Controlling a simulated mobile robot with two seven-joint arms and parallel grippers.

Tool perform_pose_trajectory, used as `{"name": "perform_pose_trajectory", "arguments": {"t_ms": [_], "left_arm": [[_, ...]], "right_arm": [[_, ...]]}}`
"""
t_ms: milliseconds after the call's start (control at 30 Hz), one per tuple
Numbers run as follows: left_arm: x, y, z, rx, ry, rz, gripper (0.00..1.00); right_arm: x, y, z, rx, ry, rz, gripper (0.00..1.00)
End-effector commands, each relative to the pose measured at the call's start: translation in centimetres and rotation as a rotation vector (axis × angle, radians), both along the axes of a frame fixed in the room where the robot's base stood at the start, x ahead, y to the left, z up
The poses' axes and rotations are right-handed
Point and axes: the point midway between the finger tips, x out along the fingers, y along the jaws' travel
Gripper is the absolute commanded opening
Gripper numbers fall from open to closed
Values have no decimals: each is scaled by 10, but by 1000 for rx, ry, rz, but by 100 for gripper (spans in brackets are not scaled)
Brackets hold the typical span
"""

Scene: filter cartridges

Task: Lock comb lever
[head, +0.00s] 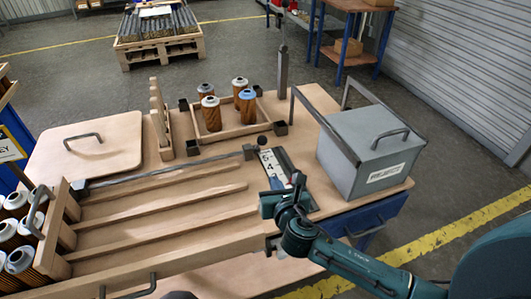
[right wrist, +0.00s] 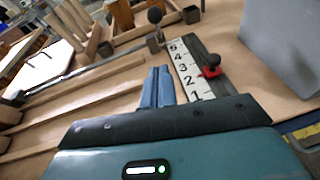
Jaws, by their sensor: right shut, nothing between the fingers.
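A dark ball-topped lever (head: 262,140) stands at the right end of a long thin bar (head: 160,170) across the far side of a slatted wooden rack (head: 160,205). In the right wrist view the lever's ball (right wrist: 155,15) stands upright above its block. My right gripper (head: 283,184) is shut and empty, low over the table, on the near side of the lever and apart from it. Its closed blue-grey fingers (right wrist: 158,85) show beside a numbered scale (right wrist: 187,68) with a red slider (right wrist: 211,71). My left gripper is not in view.
A grey reject bin (head: 365,160) with raised handles stands on the right. A wooden tray (head: 215,130) with several cartridges (head: 247,103) lies behind the lever, near a dark post (head: 282,68). More cartridges (head: 20,262) crowd the left edge.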

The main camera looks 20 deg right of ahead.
Motion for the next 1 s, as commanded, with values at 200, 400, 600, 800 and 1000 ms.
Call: {"name": "perform_pose_trajectory", "arguments": {"t_ms": [200,400,600,800,1000], "left_arm": [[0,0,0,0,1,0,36],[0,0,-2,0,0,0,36],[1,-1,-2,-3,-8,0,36],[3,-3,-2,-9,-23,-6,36],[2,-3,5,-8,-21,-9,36]], "right_arm": [[0,0,0,5,2,-4,0],[18,-2,-6,7,2,-6,0],[58,-5,-18,7,1,-7,0],[95,-8,-30,9,2,-7,0],[120,-12,-15,9,2,-5,0]]}}
